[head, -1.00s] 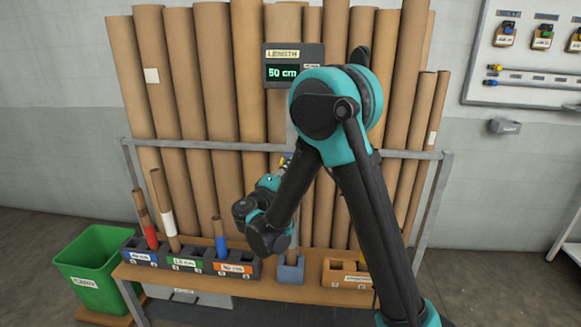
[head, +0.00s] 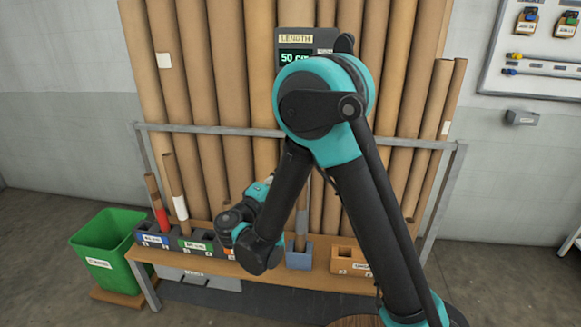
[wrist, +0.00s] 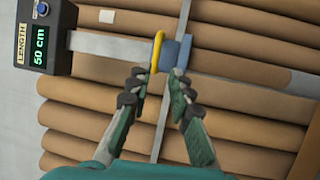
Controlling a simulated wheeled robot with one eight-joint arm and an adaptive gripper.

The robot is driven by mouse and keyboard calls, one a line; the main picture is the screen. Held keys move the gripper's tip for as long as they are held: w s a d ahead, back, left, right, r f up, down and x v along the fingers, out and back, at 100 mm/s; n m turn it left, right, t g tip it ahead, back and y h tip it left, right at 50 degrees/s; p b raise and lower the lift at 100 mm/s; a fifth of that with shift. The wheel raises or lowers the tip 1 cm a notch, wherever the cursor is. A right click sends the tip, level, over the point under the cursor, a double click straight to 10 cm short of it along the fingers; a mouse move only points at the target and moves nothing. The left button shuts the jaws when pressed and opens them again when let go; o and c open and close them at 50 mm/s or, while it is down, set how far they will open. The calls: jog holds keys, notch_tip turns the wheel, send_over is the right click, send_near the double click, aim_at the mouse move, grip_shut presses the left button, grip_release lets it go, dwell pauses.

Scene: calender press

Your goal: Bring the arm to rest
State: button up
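My arm (head: 322,110) is teal and black, with its elbow raised in the middle of the head view and its forearm bent down to the left. The forearm end and wrist are in front of the bench and rack; the fingers are hard to make out there. In the wrist view my gripper (wrist: 156,80) is open, its two dark fingers apart with nothing between them.
Tall cardboard tubes (head: 207,100) stand behind a metal rail. A length display (wrist: 40,46) reads 50 cm. The bench (head: 215,265) holds labelled bins, some with coloured tubes, and a blue holder (head: 299,258). A green bin (head: 108,252) stands left. Open floor shows at right.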

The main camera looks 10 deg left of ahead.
jog(key=shift+s+a+f, duration=0.1)
jog(key=shift+s+a, duration=0.05)
jog(key=shift+s, duration=0.25)
jog(key=w+d+f+m+g, duration=0.15)
jog(key=d+f+g, duration=0.25)
jog(key=d, duration=0.8)
jog(key=d+f+m+g, duration=0.3)
jog(key=d+g, duration=0.2)
jog(key=d, duration=0.6)
jog(key=s+d+f+m+g+y, duration=0.4)
jog(key=s+d+f, duration=0.2)
jog(key=s+d, duration=0.3)
jog(key=s+f+m+y, duration=0.3)
jog(key=s+y, duration=0.1)
jog(key=s, duration=0.4)
jog(key=shift+s+a+m+g, duration=0.35)
jog(key=shift+s+g, duration=0.05)
